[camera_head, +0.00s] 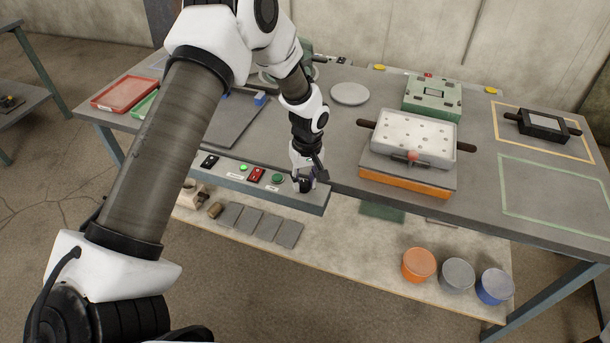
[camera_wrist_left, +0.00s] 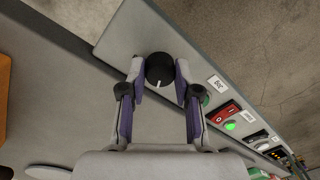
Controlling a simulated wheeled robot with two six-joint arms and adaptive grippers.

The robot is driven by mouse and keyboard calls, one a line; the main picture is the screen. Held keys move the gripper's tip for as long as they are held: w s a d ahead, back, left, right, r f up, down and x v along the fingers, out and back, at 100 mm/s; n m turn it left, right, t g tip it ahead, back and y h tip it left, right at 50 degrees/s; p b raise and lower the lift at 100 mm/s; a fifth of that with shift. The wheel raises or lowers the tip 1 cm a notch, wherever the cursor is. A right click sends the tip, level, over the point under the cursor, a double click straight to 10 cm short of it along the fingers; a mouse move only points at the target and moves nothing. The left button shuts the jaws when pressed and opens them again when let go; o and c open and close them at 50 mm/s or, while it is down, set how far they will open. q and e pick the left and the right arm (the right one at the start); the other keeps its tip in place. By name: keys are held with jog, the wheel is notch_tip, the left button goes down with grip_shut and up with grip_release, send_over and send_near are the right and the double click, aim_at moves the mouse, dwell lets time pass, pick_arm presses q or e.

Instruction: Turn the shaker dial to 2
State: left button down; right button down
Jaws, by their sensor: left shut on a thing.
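The shaker dial is a round black knob (camera_wrist_left: 159,68) on the grey control panel (camera_wrist_left: 150,118); its white pointer line points down in the left wrist view. My left gripper (camera_wrist_left: 159,76) is shut on the dial, one purple-lined finger on each side. In the head view my left gripper (camera_head: 306,182) is over the right end of the panel and mostly covers the dial. The numbers around the dial are not readable. The shaker, a white perforated tray (camera_head: 412,132) on an orange base (camera_head: 402,186), stands to the right on the table. My right gripper is not in view.
Next to the dial on the panel are a green button (camera_head: 278,179), a red switch (camera_head: 256,175) and a lit green lamp (camera_head: 243,167). Below stand orange (camera_head: 419,265), grey (camera_head: 457,275) and blue (camera_head: 495,286) tubs. A green outlined area (camera_head: 555,190) at the right is empty.

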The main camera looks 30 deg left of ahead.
aim_at(307, 183)
pick_arm(q)
jog(key=m+p, duration=0.2)
jog(key=m, duration=0.3)
jog(key=shift+w+r+m, duration=0.1)
jog(key=shift+r+m, duration=0.05)
jog(key=shift+m, duration=0.15)
jog(key=shift+w+m+t+p, duration=0.1)
jog(key=shift+m+t+p, duration=0.3)
jog(key=shift+m, duration=1.8)
jog(key=c, duration=1.1)
grip_release()
jog(key=shift+f, duration=0.2)
jog(key=r, duration=1.2)
jog(key=shift+d, duration=0.3)
